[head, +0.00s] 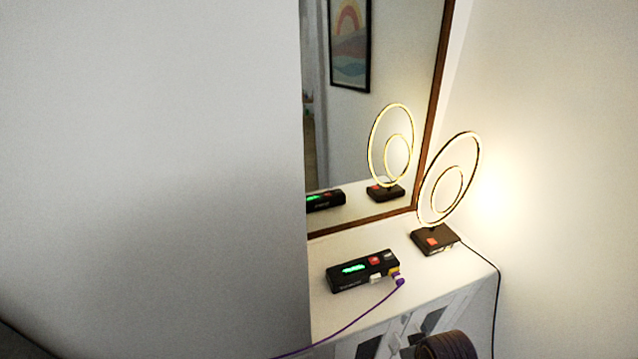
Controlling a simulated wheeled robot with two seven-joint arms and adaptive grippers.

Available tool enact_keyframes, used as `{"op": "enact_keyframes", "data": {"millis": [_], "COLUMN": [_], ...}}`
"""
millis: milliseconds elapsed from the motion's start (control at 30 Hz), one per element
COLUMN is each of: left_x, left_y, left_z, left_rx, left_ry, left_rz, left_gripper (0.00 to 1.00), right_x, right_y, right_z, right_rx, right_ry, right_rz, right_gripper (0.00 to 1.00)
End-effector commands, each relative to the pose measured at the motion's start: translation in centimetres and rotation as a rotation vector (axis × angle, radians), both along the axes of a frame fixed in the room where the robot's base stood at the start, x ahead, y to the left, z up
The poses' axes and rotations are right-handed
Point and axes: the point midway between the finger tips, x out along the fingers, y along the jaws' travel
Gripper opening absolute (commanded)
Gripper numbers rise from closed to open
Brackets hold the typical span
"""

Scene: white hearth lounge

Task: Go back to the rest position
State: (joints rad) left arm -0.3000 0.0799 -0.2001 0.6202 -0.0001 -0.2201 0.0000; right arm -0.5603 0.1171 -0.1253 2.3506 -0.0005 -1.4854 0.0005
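Neither of my grippers shows in the head view. A black device (347,282) with a lit green display, a red button and a grey button lies on a white cabinet top (410,296). A yellow plug (394,272) sits at its right front side, and a purple cable (352,322) runs from there down to the left. A lit lamp (447,240) with two glowing rings stands upright on a dark base with a red button, behind and right of the device.
A wood-framed mirror (350,130) stands behind the cabinet and reflects the lamp and device. A large plain pale surface (150,170) fills the left. A black cord (498,290) hangs at the cabinet's right. A dark ribbed round thing (447,346), unclear, shows at the bottom edge.

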Motion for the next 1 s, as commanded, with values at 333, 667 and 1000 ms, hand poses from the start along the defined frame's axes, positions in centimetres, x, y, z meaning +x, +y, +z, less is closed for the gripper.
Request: {"op": "enact_keyframes", "data": {"millis": [333,667,1000], "left_x": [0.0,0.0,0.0], "left_y": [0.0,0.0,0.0], "left_z": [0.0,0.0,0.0], "left_rx": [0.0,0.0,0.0], "left_ry": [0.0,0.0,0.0], "left_rz": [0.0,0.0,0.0], "left_gripper": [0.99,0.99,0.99], "right_x": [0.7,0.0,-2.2], "right_y": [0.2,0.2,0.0], "right_z": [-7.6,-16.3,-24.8], "right_rx": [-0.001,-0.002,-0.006], "right_ry": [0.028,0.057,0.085], "right_rz": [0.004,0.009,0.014], "right_gripper": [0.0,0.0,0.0]}}
